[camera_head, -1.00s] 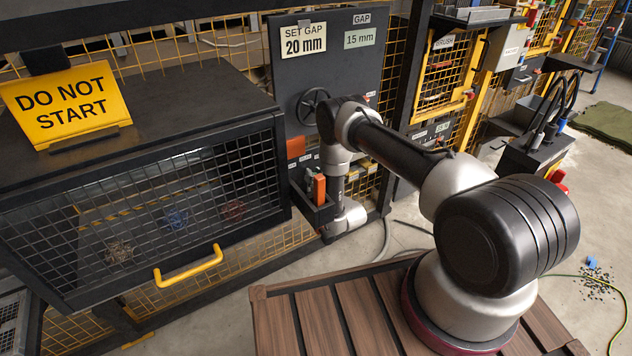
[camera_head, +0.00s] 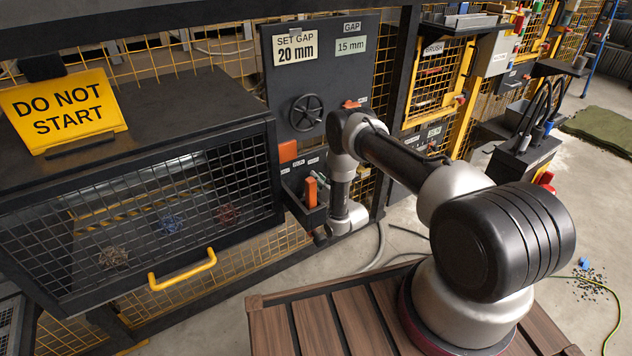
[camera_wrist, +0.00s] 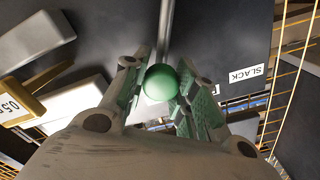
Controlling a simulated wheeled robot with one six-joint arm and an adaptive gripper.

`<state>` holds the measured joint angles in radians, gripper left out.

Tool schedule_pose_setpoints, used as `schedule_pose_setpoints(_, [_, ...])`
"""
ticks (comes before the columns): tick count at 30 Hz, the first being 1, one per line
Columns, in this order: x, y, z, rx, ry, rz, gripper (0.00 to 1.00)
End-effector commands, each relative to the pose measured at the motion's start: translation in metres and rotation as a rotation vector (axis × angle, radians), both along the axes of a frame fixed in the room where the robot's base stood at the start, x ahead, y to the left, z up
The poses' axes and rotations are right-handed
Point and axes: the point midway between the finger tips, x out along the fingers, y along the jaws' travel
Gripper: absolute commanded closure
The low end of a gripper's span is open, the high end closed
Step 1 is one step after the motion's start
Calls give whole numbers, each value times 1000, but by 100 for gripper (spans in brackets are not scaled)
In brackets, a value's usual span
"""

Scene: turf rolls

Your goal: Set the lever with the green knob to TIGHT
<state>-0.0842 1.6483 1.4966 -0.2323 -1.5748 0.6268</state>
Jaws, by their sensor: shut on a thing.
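The green knob (camera_wrist: 161,82) sits between the fingertips of my gripper (camera_wrist: 158,76) in the wrist view, on the end of a grey lever rod (camera_wrist: 166,30). The fingers are shut on the knob from both sides. A SLACK label (camera_wrist: 246,73) appears upside down to the right of the knob. Part of another label shows beside the right finger, too covered to read; no TIGHT label is readable. In the head view my wrist hangs in front of the lower right of the dark control panel (camera_head: 370,75), and the knob and fingers are hidden there.
A handwheel (camera_head: 306,112) and an orange block (camera_head: 287,151) are on the panel. An orange-handled item (camera_head: 311,191) stands in a small dark holder left of my wrist. A mesh guard with a yellow handle (camera_head: 183,268) is at left. A DO NOT START sign (camera_head: 62,108) stands above it.

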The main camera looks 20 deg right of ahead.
Motion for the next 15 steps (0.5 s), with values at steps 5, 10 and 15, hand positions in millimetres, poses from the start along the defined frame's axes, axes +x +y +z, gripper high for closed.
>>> schedule_pose_setpoints(5, [0,-2,-1,-2,2,-4,49])
schedule_pose_setpoints(10, [0,-1,-1,-2,1,-4,49])
schedule_pose_setpoints(15, [-3,-2,-1,-3,2,-3,49])
